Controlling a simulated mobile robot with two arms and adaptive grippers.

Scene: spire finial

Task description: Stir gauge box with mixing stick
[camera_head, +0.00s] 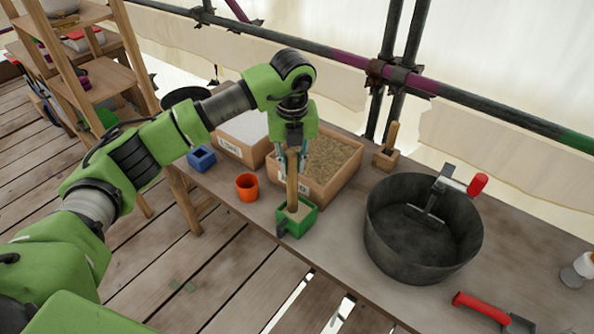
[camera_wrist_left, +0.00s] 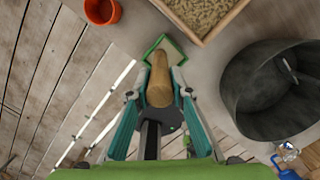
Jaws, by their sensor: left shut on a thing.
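The gauge box is a small green open box (camera_head: 304,226) near the table's front edge, with pale material inside. It also shows in the left wrist view (camera_wrist_left: 168,43). My left gripper (camera_head: 291,160) is above it, shut on the wooden mixing stick (camera_head: 292,190). The stick stands nearly upright with its lower end inside the green box. In the left wrist view the stick (camera_wrist_left: 159,80) lies between the fingers and points into the box. How deep its tip sits is hidden. My right gripper is not in view.
An orange cup (camera_head: 247,187) and a blue block (camera_head: 201,158) stand left of the green box. A wooden tray of sand (camera_head: 345,187) is behind it. A large dark bucket (camera_head: 385,240) stands to the right, with a red-handled tool (camera_head: 482,308) in front.

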